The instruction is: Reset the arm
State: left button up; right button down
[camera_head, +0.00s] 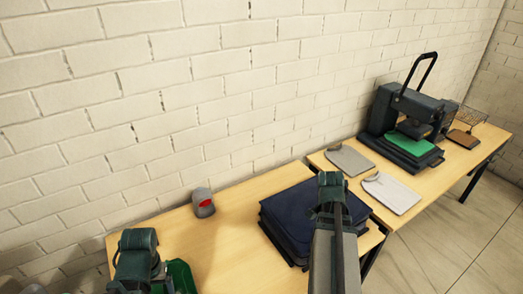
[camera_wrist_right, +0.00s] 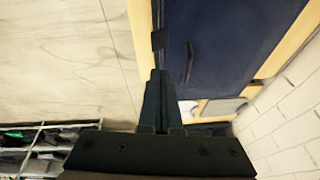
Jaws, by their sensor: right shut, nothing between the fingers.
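My right arm (camera_head: 332,235) reaches up from the bottom of the head view, in front of the dark blue stack; its gripper cannot be made out there. In the right wrist view my right gripper (camera_wrist_right: 157,75) has its fingers together with nothing between them. Its tips show beside the dark blue surface, near the table edge. My left arm (camera_head: 137,258) stands at the lower left of the head view, and its gripper is not visible.
A dark blue stack (camera_head: 286,222) lies on the near table (camera_head: 235,240). A grey dome with a red patch (camera_head: 203,203) stands by the wall. A green item (camera_head: 180,277) is beside my left arm. A heat press (camera_head: 408,125) and grey garments (camera_head: 391,192) occupy the far table.

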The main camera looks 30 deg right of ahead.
jog(key=w+a+f+n+b, duration=0.1)
jog(key=w+a+f+n, duration=0.15)
jog(key=a, duration=0.45)
jog(key=w+a+f+n+y+b, duration=0.1)
jog(key=w+a+n, duration=0.25)
jog(key=a, duration=0.35)
jog(key=w+a+f+n+b, duration=0.1)
jog(key=w+a+n+b, duration=0.1)
jog(key=a+n, duration=0.35)
jog(key=s+a+f+n+b, duration=0.1)
jog(key=a+n, duration=0.4)
jog(key=a, duration=0.8)
jog(key=s+a+f+n+g+y+b, duration=0.1)
jog(key=a+n, duration=0.5)
jog(key=a, duration=0.7)
jog(key=s+f+b, duration=0.1)
jog(key=s+f, duration=0.1)
jog(key=s, duration=0.1)
jog(key=shift+a, duration=0.15)
